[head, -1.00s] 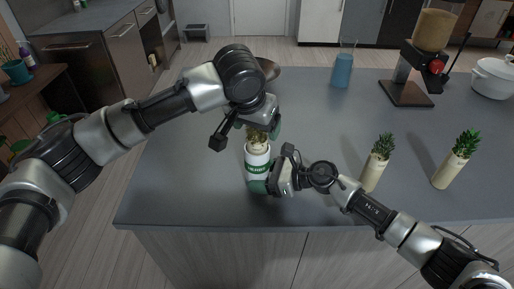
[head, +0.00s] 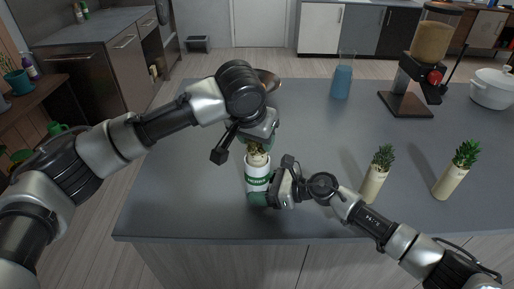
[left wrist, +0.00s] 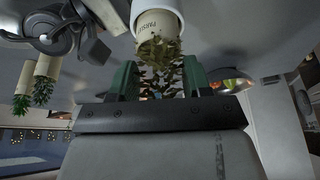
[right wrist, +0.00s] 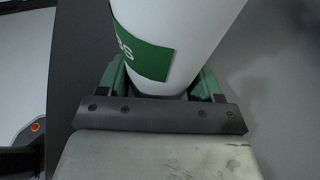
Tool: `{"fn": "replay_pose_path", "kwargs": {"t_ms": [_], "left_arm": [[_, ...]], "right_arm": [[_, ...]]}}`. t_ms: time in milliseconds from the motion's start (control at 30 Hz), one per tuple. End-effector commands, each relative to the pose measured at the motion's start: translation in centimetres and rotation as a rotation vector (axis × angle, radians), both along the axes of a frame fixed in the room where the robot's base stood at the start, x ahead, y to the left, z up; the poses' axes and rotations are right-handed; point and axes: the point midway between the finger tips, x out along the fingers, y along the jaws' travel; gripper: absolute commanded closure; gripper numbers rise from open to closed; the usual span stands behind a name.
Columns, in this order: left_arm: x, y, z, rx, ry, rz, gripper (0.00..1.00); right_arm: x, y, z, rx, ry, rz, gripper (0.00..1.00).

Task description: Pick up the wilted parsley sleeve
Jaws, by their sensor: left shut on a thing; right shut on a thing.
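The wilted parsley sleeve (head: 257,159) is cream with drooping brown-green leaves. It stands in the mouth of a white canister (head: 252,173) with a green label, near the counter's front edge. In the left wrist view the sleeve (left wrist: 157,25) shows its lettering, and its lower part is hidden inside the canister. My left gripper (head: 262,143) is above it, shut on the leafy top, with leaves between its fingers in the left wrist view. My right gripper (head: 262,197) is shut on the canister low on its side; the right wrist view shows the canister (right wrist: 195,25) between its fingers.
Two cream sleeves with fresh green leaves stand to the right, one nearer (head: 374,184) and one farther right (head: 451,182). A blue-filled glass (head: 342,82), a dispenser (head: 408,98) and a white pot (head: 492,88) are at the back. The counter's middle (head: 315,130) is clear.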

Motion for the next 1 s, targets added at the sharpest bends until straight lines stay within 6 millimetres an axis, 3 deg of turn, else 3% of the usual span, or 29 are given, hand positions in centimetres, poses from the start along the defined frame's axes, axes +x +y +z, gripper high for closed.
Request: {"fn": "replay_pose_path", "kwargs": {"t_ms": [167, 500, 700, 1000], "left_arm": [[0.1, -0.1, 2.3, -0.003, -0.004, 0.001, 0.86], [0.0, -0.1, 11.3, -0.003, -0.004, 0.001, 0.86], [0.0, -0.1, 15.6, -0.002, -0.003, 0.001, 0.86], [0.0, 0.0, 17.9, 0.000, 0.001, 0.000, 0.86]], "right_arm": [[0.0, 0.0, -0.1, -0.002, 0.002, 0.001, 0.48], [0.0, 0.0, -0.1, -0.002, 0.002, 0.001, 0.48], [-0.1, 0.0, -0.1, -0.002, 0.002, 0.001, 0.48], [0.0, 0.0, -0.1, -0.002, 0.002, 0.001, 0.48]]}}
